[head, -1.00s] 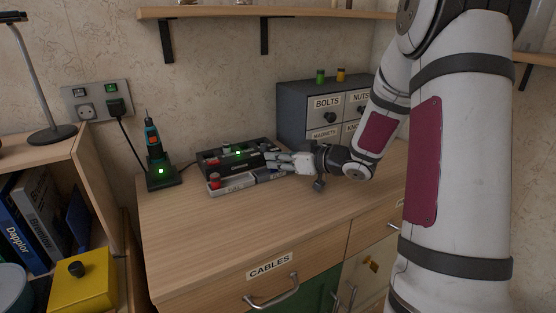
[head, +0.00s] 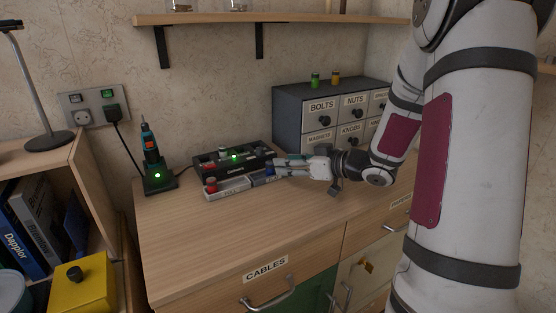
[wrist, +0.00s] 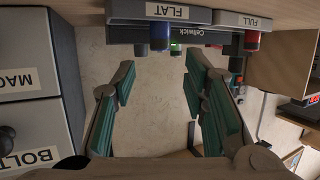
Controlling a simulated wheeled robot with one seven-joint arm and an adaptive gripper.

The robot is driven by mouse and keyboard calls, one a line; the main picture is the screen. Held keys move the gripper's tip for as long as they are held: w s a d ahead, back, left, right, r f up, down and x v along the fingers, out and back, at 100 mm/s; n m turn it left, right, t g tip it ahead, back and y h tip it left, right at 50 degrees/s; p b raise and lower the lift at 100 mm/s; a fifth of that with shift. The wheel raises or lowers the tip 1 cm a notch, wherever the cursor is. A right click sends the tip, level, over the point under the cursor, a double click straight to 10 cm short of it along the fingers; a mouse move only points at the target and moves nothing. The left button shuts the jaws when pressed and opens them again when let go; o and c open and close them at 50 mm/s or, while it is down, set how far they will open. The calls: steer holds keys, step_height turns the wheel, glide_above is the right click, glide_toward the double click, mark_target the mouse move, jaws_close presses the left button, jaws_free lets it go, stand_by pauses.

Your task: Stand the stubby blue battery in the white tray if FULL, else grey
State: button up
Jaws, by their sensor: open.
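The blue battery (wrist: 160,36) stands upright in the grey tray marked FLAT (wrist: 120,12); the wrist view is upside down. In the head view it is a small blue patch (head: 269,172) beside my fingertips. The white tray marked FULL (wrist: 226,17) is next to it and holds a red-topped battery (wrist: 252,40), also visible in the head view (head: 211,184). My gripper (wrist: 160,66) is open with nothing between its fingers. It lies level at the right end of the trays in the head view (head: 277,168), with the blue battery ahead of it.
A black charger (head: 262,158) with a green light and several cells stands behind the trays. A drawer cabinet (head: 290,115) stands behind my gripper. A screwdriver in its dock (head: 152,165) is at the left. The front of the worktop (head: 215,235) is clear.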

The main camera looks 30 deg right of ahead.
steer(key=p+v, duration=0.1)
steer(key=v, duration=0.5)
steer(key=shift+s, duration=0.1)
steer(key=shift+w+r+h, duration=0.2)
steer(key=shift+w+h, duration=0.15)
steer(key=shift+h, duration=0.15)
steer(key=s+a+r+m+g+h, duration=0.2)
steer(key=s+r+m+g+h, duration=0.25)
steer(key=s+r+h, duration=0.35)
steer(key=s+a+f+g+y, duration=0.1)
steer(key=s+a+g, duration=0.2)
steer(key=s+a, duration=0.6)
steer(key=s+a+f+g+y, duration=0.2)
steer(key=s+a+g, duration=0.2)
steer(key=s+a, duration=0.5)
steer(key=s, duration=0.6)
steer(key=shift+w+f, duration=0.1)
